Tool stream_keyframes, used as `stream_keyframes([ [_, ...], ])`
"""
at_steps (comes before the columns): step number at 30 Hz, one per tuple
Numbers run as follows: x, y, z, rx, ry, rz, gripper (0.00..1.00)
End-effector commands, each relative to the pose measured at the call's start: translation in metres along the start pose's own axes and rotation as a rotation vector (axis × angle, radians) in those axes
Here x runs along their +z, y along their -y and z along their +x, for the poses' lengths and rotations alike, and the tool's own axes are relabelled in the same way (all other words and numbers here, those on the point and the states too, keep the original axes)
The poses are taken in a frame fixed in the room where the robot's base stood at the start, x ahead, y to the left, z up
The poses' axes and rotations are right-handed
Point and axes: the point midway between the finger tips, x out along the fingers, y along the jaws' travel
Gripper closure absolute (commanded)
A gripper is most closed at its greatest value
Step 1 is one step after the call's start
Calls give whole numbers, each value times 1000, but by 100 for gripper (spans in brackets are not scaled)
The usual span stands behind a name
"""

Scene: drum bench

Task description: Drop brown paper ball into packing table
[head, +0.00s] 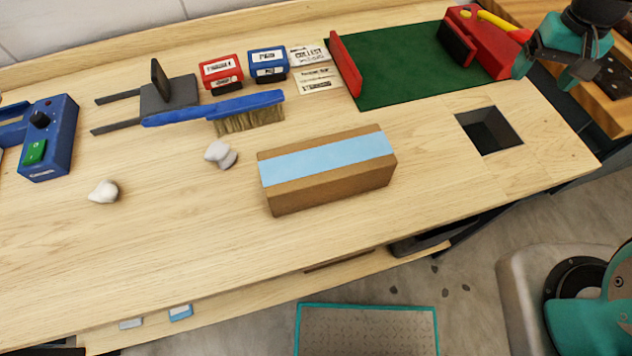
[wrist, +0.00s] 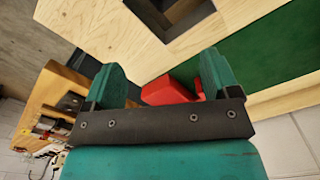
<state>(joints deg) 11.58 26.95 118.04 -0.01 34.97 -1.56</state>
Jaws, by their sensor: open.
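The packing table (head: 180,260) is a long light wood bench with a dark square hole (head: 489,130) near its right end. The table and hole also show in the wrist view, with the hole (wrist: 168,12) at the top. My gripper (head: 551,65) is above the table's back right corner, behind and right of the hole. In the wrist view my gripper (wrist: 160,68) has its teal fingers apart with nothing between them. I see no brown paper ball. Two whitish crumpled lumps lie on the tabletop, one at the left (head: 104,192) and one near the middle (head: 221,154).
A brown box with a blue strip (head: 328,170) lies mid-table. A blue brush (head: 215,108), red block (head: 221,72) and blue block (head: 268,65) sit behind. A green mat (head: 400,65) with a red tool (head: 480,40) is at back right. The front right tabletop is clear.

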Motion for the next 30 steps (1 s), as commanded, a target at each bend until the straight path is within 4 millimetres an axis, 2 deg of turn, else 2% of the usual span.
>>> stream_keyframes([
  [1,-1,0,-14,0,-8,0,19],
  [6,-1,0,-54,0,-6,0,19],
  [12,0,0,-83,0,-2,0,19],
  [18,0,0,-93,0,0,0,19],
  [30,0,0,-92,0,0,0,19],
])
